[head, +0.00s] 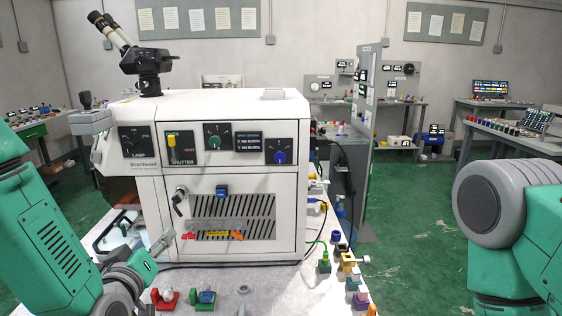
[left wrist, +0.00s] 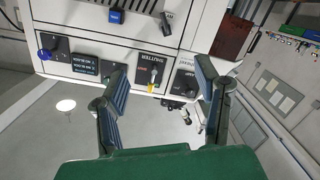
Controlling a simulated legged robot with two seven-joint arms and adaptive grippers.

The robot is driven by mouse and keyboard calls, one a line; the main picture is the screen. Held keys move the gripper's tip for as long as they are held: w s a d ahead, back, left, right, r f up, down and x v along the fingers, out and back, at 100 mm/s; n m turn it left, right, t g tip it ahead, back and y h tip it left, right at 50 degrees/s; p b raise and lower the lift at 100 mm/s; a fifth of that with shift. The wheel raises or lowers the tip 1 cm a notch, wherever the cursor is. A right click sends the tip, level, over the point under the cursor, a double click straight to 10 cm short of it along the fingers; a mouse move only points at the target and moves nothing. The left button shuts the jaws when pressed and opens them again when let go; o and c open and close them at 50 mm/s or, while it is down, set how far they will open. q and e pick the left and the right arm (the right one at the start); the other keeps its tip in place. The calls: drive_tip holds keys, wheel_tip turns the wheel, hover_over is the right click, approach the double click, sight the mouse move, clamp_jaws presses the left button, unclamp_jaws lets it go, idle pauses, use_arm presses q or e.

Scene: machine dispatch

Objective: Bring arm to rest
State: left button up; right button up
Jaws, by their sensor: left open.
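My left arm comes in from the left. Its gripper (head: 150,262) is in front of the lower left part of the white machine (head: 255,111). In the left wrist view the gripper (left wrist: 160,78) is open, its two dark fingers apart with nothing held between them. Beyond the fingers the shutter switch with a yellow lever (left wrist: 151,87) shows on the panel; in the head view this lever (head: 171,148) is at the upper left of the front. My right arm (head: 515,225) shows at the right edge; its gripper is out of view.
The panel also carries a green knob (head: 213,141), a blue knob (head: 279,157) and a lower blue switch (head: 221,191). A red part (head: 165,299) and a blue-and-green part (head: 205,299) stand on the bench in front. Green floor (head: 410,235) is open to the right.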

use_arm(q)
drive_tip(key=s+f+m+g+b, duration=0.1)
drive_tip(key=s+f+g+b, duration=0.15)
drive_tip(key=s+f, duration=0.4)
drive_tip(key=s+f+m+g+h+b, duration=0.1)
drive_tip(key=s+f+g, duration=0.2)
drive_tip(key=f, duration=0.7)
drive_tip(key=s+f+m+g+b, duration=0.25)
drive_tip(key=s+f, duration=0.25)
drive_tip(key=f, duration=0.4)
drive_tip(key=s+a+f+m+g+b, duration=0.1)
drive_tip(key=s+f+g, duration=0.3)
drive_tip(key=s, duration=0.6)
drive_tip(key=s+a+f+g+b, duration=0.1)
drive_tip(key=s+f+g, duration=0.3)
drive_tip(key=s+f, duration=0.5)
drive_tip(key=shift+s+f+m+b, duration=0.2)
drive_tip(key=shift+s+m+b, duration=0.25)
drive_tip(key=shift+s, duration=0.7)
drive_tip(key=shift+w, duration=0.2)
